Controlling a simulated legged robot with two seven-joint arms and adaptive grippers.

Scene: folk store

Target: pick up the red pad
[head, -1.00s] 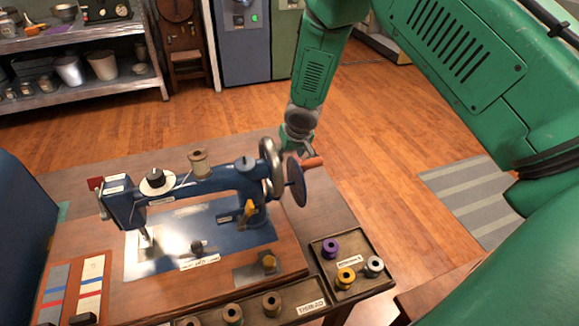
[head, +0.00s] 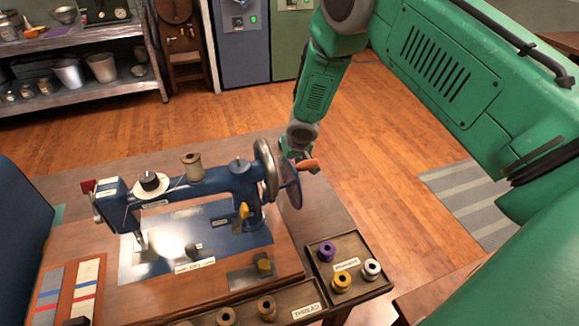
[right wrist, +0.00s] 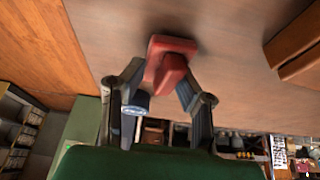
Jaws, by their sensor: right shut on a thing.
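A red pad (right wrist: 168,65), a flat red block with a raised part, sits between the two fingers of my right gripper (right wrist: 160,92) in the right wrist view. The gripper is shut on it over a plain brown wooden surface; whether the pad touches that surface is unclear. In the head view my right gripper (head: 299,160) is beside the sewing machine's hand wheel, its fingers partly hidden by the crank disc. The pad cannot be clearly made out there. A small red piece (head: 87,186) shows at the machine's left end. My left gripper is not in view.
The blue sewing machine (head: 205,192) stands on a wooden table close to my right gripper. A thread tray (head: 322,284) with spools is at the table's right corner. Open floor lies beyond.

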